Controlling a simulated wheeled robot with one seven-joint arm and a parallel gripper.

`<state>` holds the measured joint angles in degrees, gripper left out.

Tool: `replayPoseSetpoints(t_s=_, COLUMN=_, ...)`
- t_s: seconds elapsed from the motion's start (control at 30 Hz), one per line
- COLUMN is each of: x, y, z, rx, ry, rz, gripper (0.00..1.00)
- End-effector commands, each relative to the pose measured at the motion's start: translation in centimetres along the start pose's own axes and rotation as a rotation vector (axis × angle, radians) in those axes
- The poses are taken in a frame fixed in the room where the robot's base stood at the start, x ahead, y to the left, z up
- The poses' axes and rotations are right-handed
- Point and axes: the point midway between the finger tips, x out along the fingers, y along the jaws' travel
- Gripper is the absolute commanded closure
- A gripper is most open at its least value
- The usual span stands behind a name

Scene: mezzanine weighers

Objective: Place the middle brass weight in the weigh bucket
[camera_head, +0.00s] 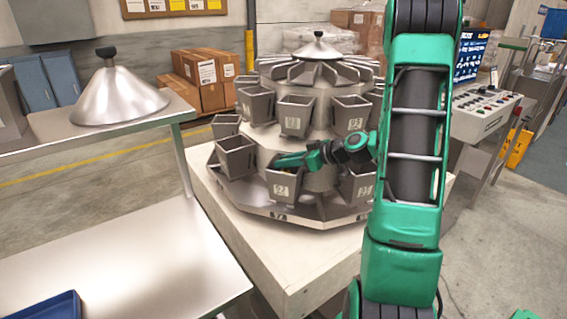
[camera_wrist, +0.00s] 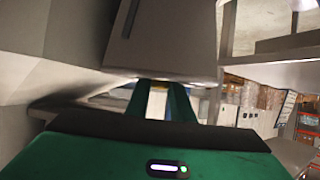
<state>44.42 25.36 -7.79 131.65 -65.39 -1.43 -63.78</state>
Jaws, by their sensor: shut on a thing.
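My gripper (camera_head: 279,161) reaches in from the right at the lower ring of grey metal weigh buckets, between the open-topped bucket at the left (camera_head: 236,157) and the front bucket (camera_head: 282,188). In the wrist view, its two green fingers (camera_wrist: 161,88) point at a large grey metal wall, close to its lower edge. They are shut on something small. Only a thin yellow-brown sliver shows at the fingertips, in keeping with a brass weight. Its size and whether it touches a bucket cannot be told. No other brass weight can be made out.
The multi-tier weigher (camera_head: 318,110) has more buckets above my gripper, such as the upper front one (camera_head: 294,117). A steel table with a cone-shaped lid (camera_head: 118,96) stands at left. A blue tray (camera_head: 52,307) lies at the lower left. A control console (camera_head: 482,108) stands right.

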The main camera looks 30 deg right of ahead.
Motion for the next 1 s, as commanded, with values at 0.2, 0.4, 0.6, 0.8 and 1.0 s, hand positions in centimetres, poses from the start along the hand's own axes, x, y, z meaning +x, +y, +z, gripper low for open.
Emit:
replayPoseSetpoints(t_s=0.2, x=0.25, y=-0.01, z=0.44, rx=0.001, ry=0.001, rz=0.0, gripper=1.0)
replayPoseSetpoints(t_s=0.4, x=0.52, y=-0.05, z=0.92, rx=0.001, ry=0.001, rz=-0.001, gripper=1.0)
replayPoseSetpoints(t_s=0.6, x=0.58, y=-0.09, z=1.03, rx=0.0, ry=0.0, rz=-0.001, gripper=0.67)
replayPoseSetpoints(t_s=0.8, x=0.6, y=-0.11, z=1.01, rx=0.0, ry=0.0, rz=-0.002, gripper=0.6)
replayPoseSetpoints(t_s=1.0, x=0.45, y=-0.11, z=0.64, rx=-0.002, ry=0.0, rz=-0.001, gripper=0.6)
